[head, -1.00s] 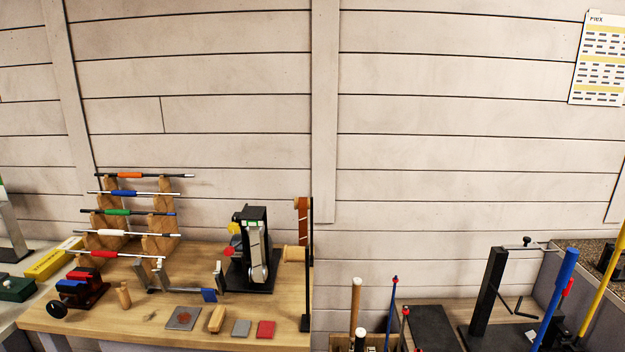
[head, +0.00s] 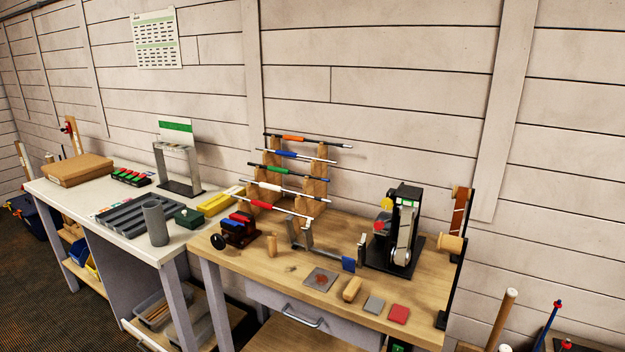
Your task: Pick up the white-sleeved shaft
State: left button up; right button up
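The white-sleeved shaft (head: 275,187) lies across the wooden rack (head: 313,189) on the wooden workbench. It is the second from the bottom in a stack of several shafts. The red-sleeved shaft (head: 264,205) is just below it and the green-sleeved shaft (head: 286,170) just above. The blue-sleeved shaft (head: 287,154) and the orange-sleeved shaft (head: 293,139) are higher up. Neither of my grippers shows in the head view.
A vise with red and blue jaws (head: 237,227) stands in front of the rack's left side. A black belt sander (head: 403,230) stands to the right. Small blocks and pads lie along the bench's front. A white table (head: 112,240) adjoins on the left.

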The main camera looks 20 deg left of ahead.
aim_at(277, 189)
jog(key=i+j+u, duration=0.25)
jog(key=u, duration=0.15)
jog(key=i+j+u, duration=0.4)
jog(key=k+l, duration=0.05)
jog(key=k, duration=0.05)
